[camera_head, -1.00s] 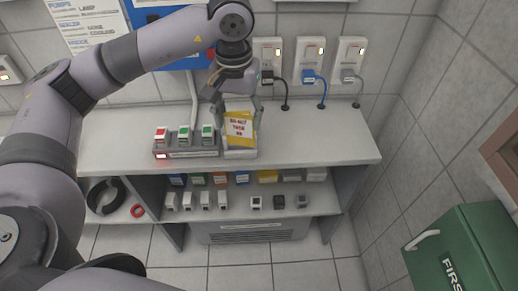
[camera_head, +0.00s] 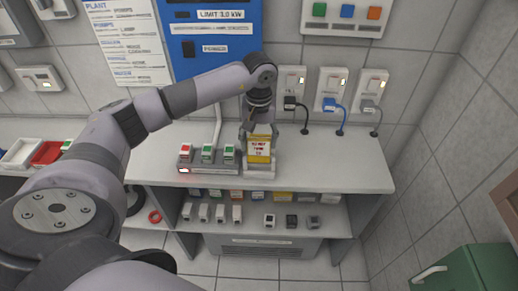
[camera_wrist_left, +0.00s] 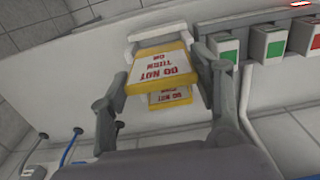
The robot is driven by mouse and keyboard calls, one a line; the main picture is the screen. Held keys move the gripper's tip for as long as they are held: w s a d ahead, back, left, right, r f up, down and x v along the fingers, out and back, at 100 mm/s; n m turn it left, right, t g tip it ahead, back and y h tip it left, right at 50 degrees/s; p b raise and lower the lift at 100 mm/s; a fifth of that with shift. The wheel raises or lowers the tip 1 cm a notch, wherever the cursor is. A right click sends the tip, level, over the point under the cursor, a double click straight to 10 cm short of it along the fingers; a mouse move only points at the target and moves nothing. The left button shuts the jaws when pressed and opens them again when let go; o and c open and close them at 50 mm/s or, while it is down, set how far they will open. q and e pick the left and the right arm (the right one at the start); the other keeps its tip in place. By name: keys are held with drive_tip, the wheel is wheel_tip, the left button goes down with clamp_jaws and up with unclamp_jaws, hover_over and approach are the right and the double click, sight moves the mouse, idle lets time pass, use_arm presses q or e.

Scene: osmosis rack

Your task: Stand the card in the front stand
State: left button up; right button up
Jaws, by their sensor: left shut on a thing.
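The yellow card (camera_head: 259,146) has a white label with red "DO NOT TURN ON" text. My left gripper (camera_head: 259,131) is shut on it from above, with one finger on each side edge. The card also shows between the fingers in the left wrist view (camera_wrist_left: 160,68). The white front stand (camera_head: 259,172) is directly below and in front of the card; its white edge shows beyond the card in the left wrist view (camera_wrist_left: 148,36). I cannot tell whether the card's lower edge is seated in it. A second similar label (camera_wrist_left: 170,96) shows partly hidden behind the card. My right gripper is not in view.
A grey strip with red and green switch blocks (camera_head: 208,166) stands close left of the stand. Sockets with black, blue and grey plugs (camera_head: 331,90) are on the wall behind. The worktop's right side (camera_head: 345,172) is clear. A lower shelf holds several small blocks.

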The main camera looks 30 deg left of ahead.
sight(259, 162)
use_arm(q)
wheel_tip(259, 162, down, 5)
drive_tip(key=shift+r+p, duration=0.1)
drive_tip(key=shift+p, duration=0.5)
drive_tip(key=shift+f, duration=0.3)
drive_tip(key=shift+f, duration=0.2)
drive_tip(key=o, duration=1.2)
drive_tip(key=shift+r, duration=0.15)
